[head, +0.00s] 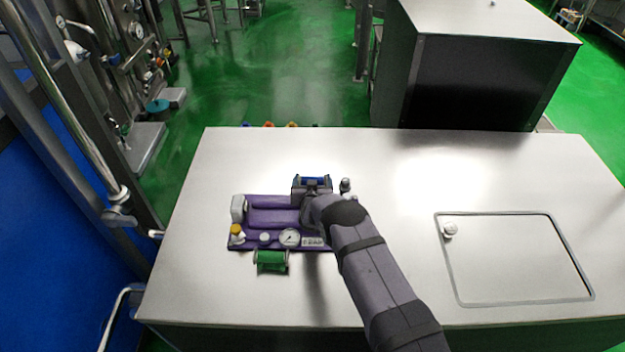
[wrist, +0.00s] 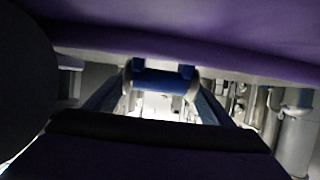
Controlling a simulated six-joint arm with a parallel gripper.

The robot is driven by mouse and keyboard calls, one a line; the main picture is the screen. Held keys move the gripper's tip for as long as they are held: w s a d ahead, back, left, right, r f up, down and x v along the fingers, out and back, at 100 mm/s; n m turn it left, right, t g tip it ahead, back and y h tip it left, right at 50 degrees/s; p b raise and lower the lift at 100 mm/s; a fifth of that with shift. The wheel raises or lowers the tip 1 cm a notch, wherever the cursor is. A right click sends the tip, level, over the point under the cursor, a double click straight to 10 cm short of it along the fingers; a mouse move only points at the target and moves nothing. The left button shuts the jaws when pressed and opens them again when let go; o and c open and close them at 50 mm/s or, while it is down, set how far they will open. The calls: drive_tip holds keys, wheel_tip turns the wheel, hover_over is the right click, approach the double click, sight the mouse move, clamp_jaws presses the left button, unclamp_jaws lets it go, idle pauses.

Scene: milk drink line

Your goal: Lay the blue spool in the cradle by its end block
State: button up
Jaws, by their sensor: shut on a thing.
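The blue spool (head: 313,181) is held in my gripper (head: 312,189) at the back right of the purple cradle (head: 270,201) in the head view. In the wrist view the blue spool (wrist: 162,80) lies crosswise between the two fingertips of my gripper (wrist: 162,88). The cradle has two long troughs, and a pale end block (head: 238,207) stands at its left end. My wrist and forearm hide the cradle's right end. I cannot tell how high the spool is above the cradle or table. A purple surface fills the top of the wrist view.
A small grey fitting (head: 345,185) stands near my gripper. A flush hatch (head: 520,262) is at right.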

drive_tip(key=shift+f, duration=0.1)
drive_tip(key=o, duration=0.9)
drive_tip(key=shift+o, duration=0.2)
drive_tip(key=shift+s+r, duration=0.1)
drive_tip(key=shift+r, duration=0.1)
drive_tip(key=shift+v, duration=1)
drive_tip(key=shift+o, duration=0.3)
drive_tip(key=shift+v, duration=4.95)
